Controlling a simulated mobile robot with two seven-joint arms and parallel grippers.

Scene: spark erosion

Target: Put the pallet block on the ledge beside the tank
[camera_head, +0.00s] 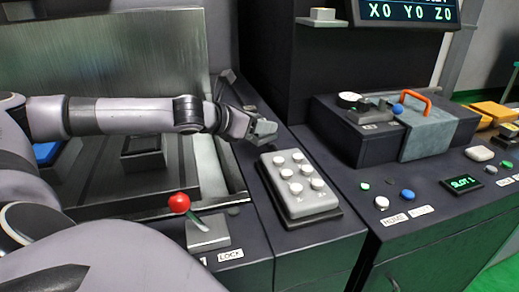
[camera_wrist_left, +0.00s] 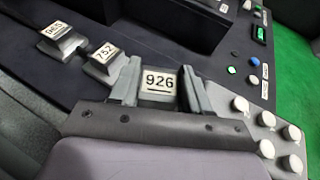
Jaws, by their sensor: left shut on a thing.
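My left gripper (camera_head: 261,130) is shut on a small grey pallet block, whose white top label 926 (camera_wrist_left: 158,80) shows between the fingers in the left wrist view. The fingers hide the block's sides. In the head view the gripper is over the dark ledge (camera_head: 262,166) beside the tank (camera_head: 200,165), just behind the knob pad. I cannot tell whether the block touches the ledge. Two similar blocks stand to the left in the wrist view: one labelled 752 (camera_wrist_left: 105,60), and one with a hard-to-read label (camera_wrist_left: 58,42). My right gripper is not in view.
The knob pad (camera_head: 298,188) sits on the ledge close in front of the gripper. A red-knobbed lever (camera_head: 180,203) stands by the LOCK label. To the right is a console with buttons and a SLOT display (camera_head: 463,184), and a raised box with an orange handle (camera_head: 417,97).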

